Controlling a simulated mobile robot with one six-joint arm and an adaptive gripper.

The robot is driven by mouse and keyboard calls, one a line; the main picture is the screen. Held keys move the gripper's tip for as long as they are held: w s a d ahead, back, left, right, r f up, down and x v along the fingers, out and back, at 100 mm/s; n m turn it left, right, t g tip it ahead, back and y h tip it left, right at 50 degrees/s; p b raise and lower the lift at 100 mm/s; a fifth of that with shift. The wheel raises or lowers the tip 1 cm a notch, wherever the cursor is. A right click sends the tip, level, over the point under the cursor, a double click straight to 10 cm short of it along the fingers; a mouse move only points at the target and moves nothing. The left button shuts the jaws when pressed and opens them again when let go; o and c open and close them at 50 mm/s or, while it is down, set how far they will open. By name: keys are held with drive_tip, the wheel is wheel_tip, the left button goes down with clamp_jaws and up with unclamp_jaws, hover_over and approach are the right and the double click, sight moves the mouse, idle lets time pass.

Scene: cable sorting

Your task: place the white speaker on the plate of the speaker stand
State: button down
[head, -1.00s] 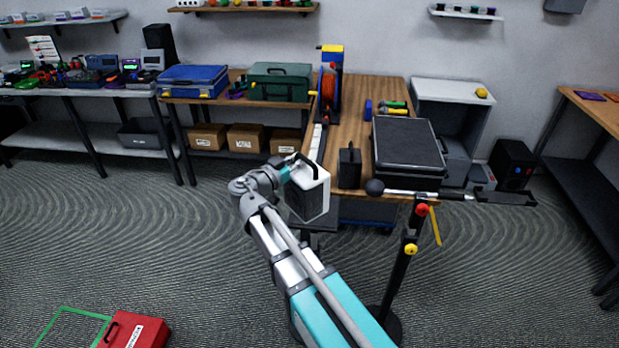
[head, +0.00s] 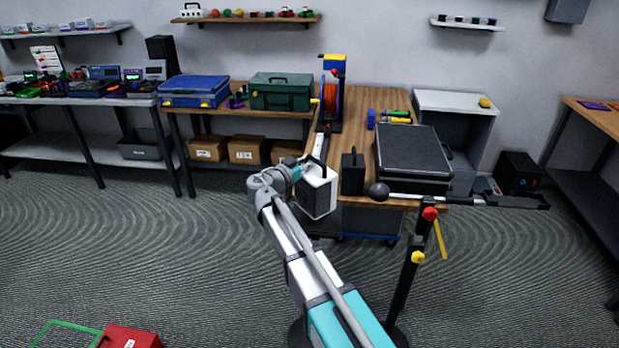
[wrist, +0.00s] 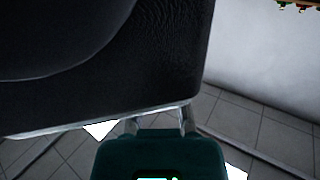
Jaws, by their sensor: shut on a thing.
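The white speaker (head: 319,195) has a dark front and white sides. My gripper (head: 297,167) is shut on it and holds it in the air, in front of the near left end of the wooden workbench. In the wrist view the speaker's dark face (wrist: 110,60) and pale lower edge fill the upper left, close to the camera. A black stand (head: 408,270) with red and yellow knobs rises right of my arm. It carries a long bar with a black ball at its left end. The fingertips are mostly hidden.
The wooden workbench (head: 365,150) holds a black case (head: 412,152), a small black box (head: 352,173) and an orange cable reel (head: 331,100). A red box (head: 130,338) lies on the floor at lower left.

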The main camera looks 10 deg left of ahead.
drive_tip(key=shift+w+f, duration=0.3)
drive_tip(key=shift+w+d+f+b, duration=0.1)
drive_tip(key=shift+w+f+b, duration=0.35)
drive_tip(key=shift+f+b, duration=1.55)
drive_tip(key=shift+b, duration=0.15)
drive_tip(key=c, duration=0.7)
unclamp_jaws()
drive_tip(key=shift+s, duration=0.1)
drive_tip(key=shift+o, duration=0.2)
drive_tip(key=shift+r, duration=0.1)
drive_tip(key=v, duration=1.2)
